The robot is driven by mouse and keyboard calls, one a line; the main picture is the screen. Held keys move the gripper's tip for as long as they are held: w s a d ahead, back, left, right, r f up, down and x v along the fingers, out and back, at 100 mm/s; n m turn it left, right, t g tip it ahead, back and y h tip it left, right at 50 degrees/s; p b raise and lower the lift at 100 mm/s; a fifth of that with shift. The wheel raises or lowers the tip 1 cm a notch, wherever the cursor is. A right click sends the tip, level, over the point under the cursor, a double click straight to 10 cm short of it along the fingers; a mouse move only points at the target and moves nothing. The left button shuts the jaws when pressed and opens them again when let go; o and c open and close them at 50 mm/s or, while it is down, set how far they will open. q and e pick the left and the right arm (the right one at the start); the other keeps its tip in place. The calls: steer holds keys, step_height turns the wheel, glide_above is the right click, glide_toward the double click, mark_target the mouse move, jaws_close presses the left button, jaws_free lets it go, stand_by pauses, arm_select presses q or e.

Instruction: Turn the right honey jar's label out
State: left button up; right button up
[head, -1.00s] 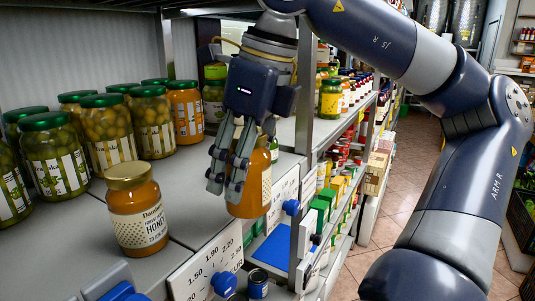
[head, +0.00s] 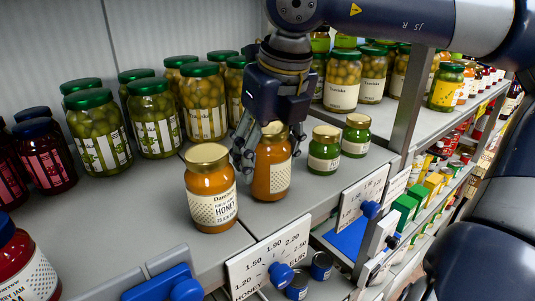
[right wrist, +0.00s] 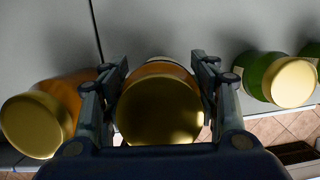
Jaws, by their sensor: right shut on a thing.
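The right honey jar (head: 272,168), amber with a gold lid, stands on the shelf. My right gripper (head: 266,148) comes from above and is shut around its upper part. A patterned strip of its label shows on the right side; no lettering is readable. In the right wrist view the jar's gold lid (right wrist: 160,110) sits between the two fingers. The left honey jar (head: 211,190) stands just left and nearer, its "HONEY" label facing out. Its lid also shows in the right wrist view (right wrist: 35,125). My left gripper is not in view.
Two small green jars (head: 324,151) stand right of the held jar. Large jars of green pickles (head: 155,120) stand behind to the left, dark red jars (head: 45,155) farther left. Price tags (head: 268,262) line the shelf's front edge. A metal post (head: 405,110) rises at right.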

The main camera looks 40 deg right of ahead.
steer(key=m, duration=0.2)
steer(key=shift+d+m+h, duration=0.15)
steer(key=shift+m+h, duration=0.15)
steer(key=shift+h, duration=0.1)
steer(key=shift+d+f+m+b, duration=0.1)
steer(key=shift+f+m+b, duration=0.05)
steer(key=shift+m+b, duration=0.3)
steer(key=shift+m+g+h+b, duration=0.3)
steer(key=shift+m+b, duration=0.45)
steer(key=shift+m, duration=0.1)
steer(key=shift+b, duration=0.3)
steer(key=o, duration=1.6)
steer(key=shift+s, duration=0.1)
steer(key=shift+f, duration=0.15)
